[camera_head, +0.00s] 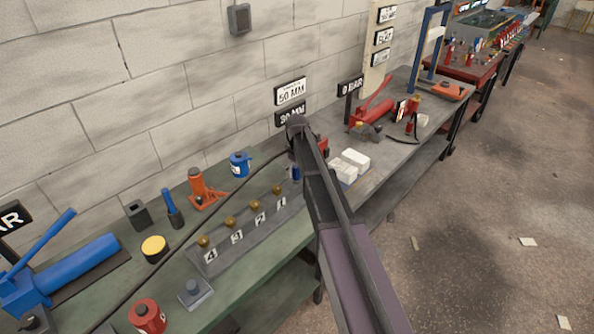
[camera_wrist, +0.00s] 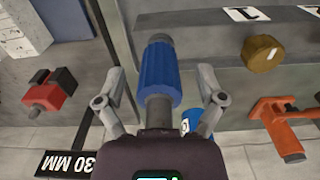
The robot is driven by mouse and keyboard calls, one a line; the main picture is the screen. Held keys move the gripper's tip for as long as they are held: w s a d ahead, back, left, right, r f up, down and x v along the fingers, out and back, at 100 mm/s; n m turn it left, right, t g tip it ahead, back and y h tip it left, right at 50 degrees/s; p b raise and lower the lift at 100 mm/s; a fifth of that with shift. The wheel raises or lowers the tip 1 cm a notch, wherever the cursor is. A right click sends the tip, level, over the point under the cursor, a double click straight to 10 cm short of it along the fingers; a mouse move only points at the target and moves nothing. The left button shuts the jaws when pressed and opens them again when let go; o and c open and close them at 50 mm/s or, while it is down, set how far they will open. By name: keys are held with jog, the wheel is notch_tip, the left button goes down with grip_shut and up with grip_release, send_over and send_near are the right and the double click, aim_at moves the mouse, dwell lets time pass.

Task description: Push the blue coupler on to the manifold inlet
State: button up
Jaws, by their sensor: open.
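The blue coupler (camera_wrist: 158,75) has a ribbed blue sleeve and a grey front end in the wrist view. A small blue part that looks like it shows beside my arm in the head view (camera_head: 295,173). My gripper (camera_wrist: 160,88) is open, with one finger on each side of the coupler and visible gaps between. The manifold (camera_head: 236,240) is a long grey block with brass fittings and labels 1 to 4. Its number 1 end is nearest my gripper; it also shows in the wrist view (camera_wrist: 212,65). I cannot tell whether the coupler touches the inlet.
A dark hose (camera_head: 130,287) crosses the green bench towards my gripper. An orange jack (camera_head: 203,187) and a blue cylinder (camera_head: 239,164) stand behind the manifold. White blocks (camera_head: 354,160) lie right of my arm. A red fitting (camera_wrist: 45,97) is left of the gripper.

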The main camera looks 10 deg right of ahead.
jog(key=shift+r, duration=0.2)
notch_tip(320, 180, up, 10)
jog(key=p, duration=1)
jog(key=shift+f, duration=0.25)
jog(key=shift+a, duration=0.1)
dwell(0.6)
jog(key=s+m, duration=0.6)
jog(key=s, duration=2.3)
jog(key=shift+d+m, duration=0.35)
jog(key=shift+m, duration=0.05)
jog(key=c, duration=0.4)
jog(key=shift+c, duration=0.2)
